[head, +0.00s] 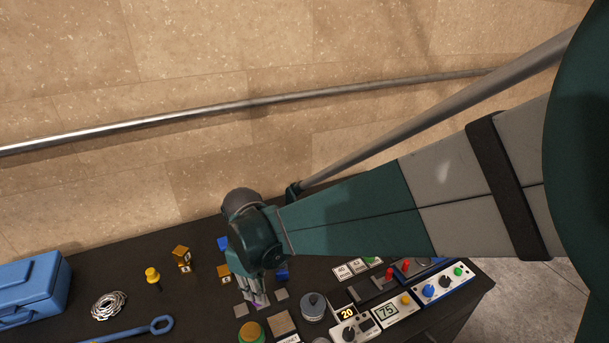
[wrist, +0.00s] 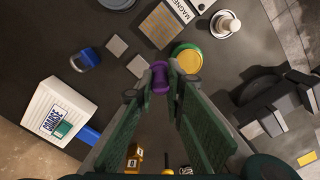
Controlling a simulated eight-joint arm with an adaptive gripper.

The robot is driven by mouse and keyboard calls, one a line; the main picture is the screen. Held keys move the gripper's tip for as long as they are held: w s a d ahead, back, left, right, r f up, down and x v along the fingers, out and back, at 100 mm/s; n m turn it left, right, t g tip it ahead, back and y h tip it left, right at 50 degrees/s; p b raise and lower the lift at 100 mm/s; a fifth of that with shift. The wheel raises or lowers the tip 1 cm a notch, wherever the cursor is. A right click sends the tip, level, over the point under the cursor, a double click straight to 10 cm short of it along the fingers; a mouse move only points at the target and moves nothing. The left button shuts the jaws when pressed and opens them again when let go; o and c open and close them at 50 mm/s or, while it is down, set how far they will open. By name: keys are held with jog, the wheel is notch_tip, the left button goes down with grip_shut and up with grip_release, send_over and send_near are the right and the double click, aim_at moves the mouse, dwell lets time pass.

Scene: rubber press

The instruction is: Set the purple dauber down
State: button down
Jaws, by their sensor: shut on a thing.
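The purple dauber (wrist: 160,77) is between the fingertips of my gripper (wrist: 161,88) in the wrist view. My gripper is shut on it. In the head view my gripper (head: 255,297) points down over the dark bench, and only a small purple piece of the dauber (head: 259,304) shows between the fingers. I cannot tell whether its lower end touches the bench. Small grey square plates (wrist: 117,45) lie close to it, one of them (wrist: 138,66) just beside the dauber in the wrist view.
A round green pad with a yellow top (wrist: 188,58) is close to the dauber. A blue dauber (wrist: 85,60) stands apart on the left. A white box (wrist: 55,120), a blue toolbox (head: 30,287), a yellow-topped piece (head: 152,275) and control panels (head: 386,311) are also on the bench (head: 120,255).

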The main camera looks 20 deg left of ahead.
jog(key=s+a+p, duration=0.1)
jog(key=s+a, duration=0.1)
jog(key=a, duration=0.7)
jog(key=s+a+f+p, duration=0.1)
jog(key=s+a, duration=0.1)
jog(key=a, duration=0.7)
jog(key=shift+s+a+f, duration=0.15)
jog(key=shift+s+a, duration=0.2)
jog(key=shift+f, duration=3.1)
jog(key=shift+f, duration=0.15)
jog(key=shift+f+p, duration=0.3)
jog(key=shift+f, duration=1.45)
jog(key=shift+f, duration=0.2)
jog(key=c, duration=2.4)
grip_release()
jog(key=shift+r, duration=0.1)
